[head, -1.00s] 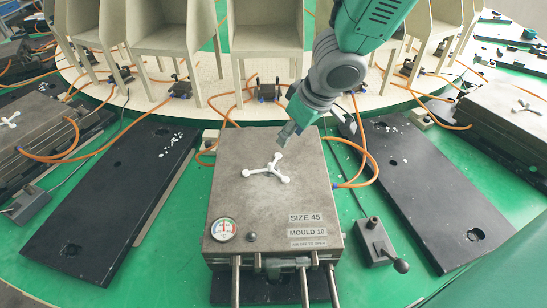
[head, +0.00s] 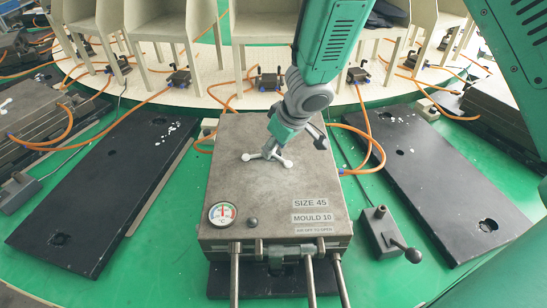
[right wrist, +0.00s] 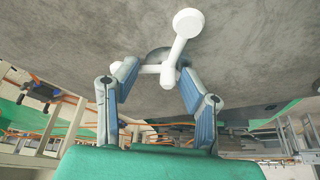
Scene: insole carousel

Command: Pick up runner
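The runner is a white three-armed piece with round ends (head: 272,156) on top of the grey mould (head: 235,180) marked "SIZE 45 MOULD 10". My right gripper (head: 293,148) is over the mould, pointing down at the runner, and partly hides it in the head view. In the right wrist view the two blue-grey fingers (right wrist: 158,78) are spread, with the runner's middle (right wrist: 168,74) between them. One runner arm extends toward the left finger, and a gap shows beside the right finger. I cannot tell whether either finger touches it. My left gripper is not in view.
A temperature gauge (head: 222,214) and metal rods are at the mould's front. A lever box (head: 388,232) stands to its right. Black plates (head: 95,190) flank the mould on green floor. Orange hoses (head: 368,130) loop behind it.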

